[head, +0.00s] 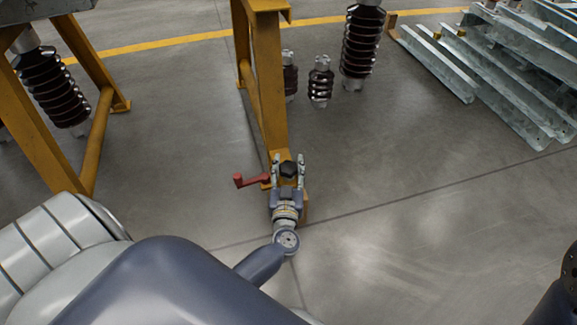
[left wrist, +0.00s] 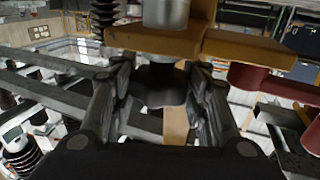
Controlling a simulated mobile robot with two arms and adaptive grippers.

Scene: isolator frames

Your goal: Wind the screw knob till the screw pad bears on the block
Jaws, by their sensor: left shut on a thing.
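The black screw knob (head: 288,169) sits low at the near end of a yellow frame. My left gripper (head: 288,172) has a finger on each side of the knob and is shut on it. In the left wrist view the dark knob (left wrist: 158,84) is between the two fingers (left wrist: 160,95), below a yellow bracket (left wrist: 205,45). A grey cylinder (left wrist: 166,12) stands above that bracket; I cannot tell whether it is part of the screw. I cannot make out the screw pad, the block or any gap between them. My right gripper is not in view.
The yellow frame (head: 268,90) rises behind. The floor at right is clear.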

